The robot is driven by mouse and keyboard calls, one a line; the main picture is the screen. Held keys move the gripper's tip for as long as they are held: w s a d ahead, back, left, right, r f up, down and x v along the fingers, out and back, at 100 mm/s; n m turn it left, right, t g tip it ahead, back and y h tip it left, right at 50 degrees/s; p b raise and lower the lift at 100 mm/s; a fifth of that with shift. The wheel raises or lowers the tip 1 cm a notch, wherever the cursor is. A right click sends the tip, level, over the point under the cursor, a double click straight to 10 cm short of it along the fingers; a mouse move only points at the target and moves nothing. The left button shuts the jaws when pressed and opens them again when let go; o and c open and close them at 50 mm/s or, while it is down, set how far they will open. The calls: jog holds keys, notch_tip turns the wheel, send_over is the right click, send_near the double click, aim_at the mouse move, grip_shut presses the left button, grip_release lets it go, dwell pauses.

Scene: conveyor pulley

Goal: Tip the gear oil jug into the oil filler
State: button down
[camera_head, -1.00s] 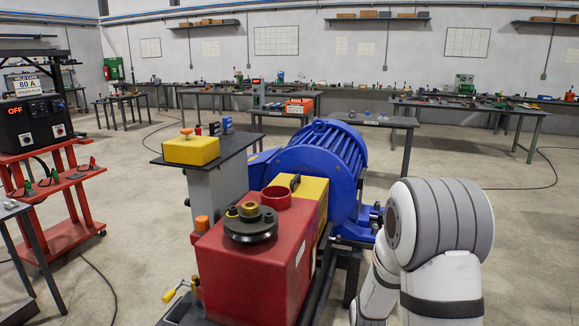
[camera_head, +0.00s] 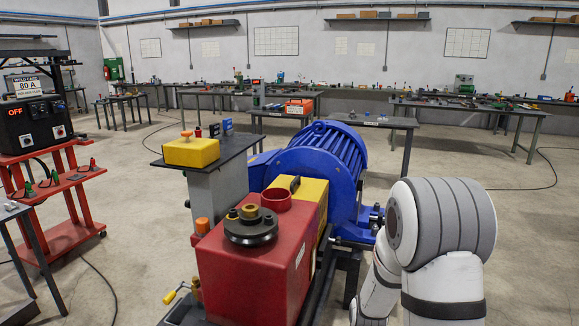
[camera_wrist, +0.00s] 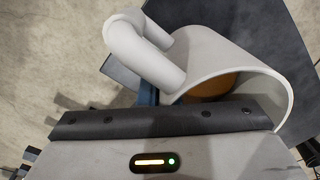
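The gear oil jug is a pale grey-white vessel (camera_wrist: 213,57) with a thick loop handle (camera_wrist: 140,48) at its upper left, large in the wrist view. Its open mouth shows orange-brown oil inside. My gripper's dark bar (camera_wrist: 160,121) crosses just in front of the jug's near side. The fingertips are hidden, so the grip does not show. Neither the jug nor my gripper can be made out in the head view. The oil filler appears to be the open red ring (camera_head: 276,199) on top of the red gearbox (camera_head: 252,267).
A dark round pulley-like part (camera_head: 250,228) sits on the gearbox beside the ring. A blue motor (camera_head: 325,160) stands behind. A yellow box (camera_head: 191,152) lies on a dark-topped pedestal. A red welder cart (camera_head: 60,180) is at left. Open floor lies at right.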

jog(key=shift+r+p, duration=1.65)
jog(key=shift+r, duration=0.9)
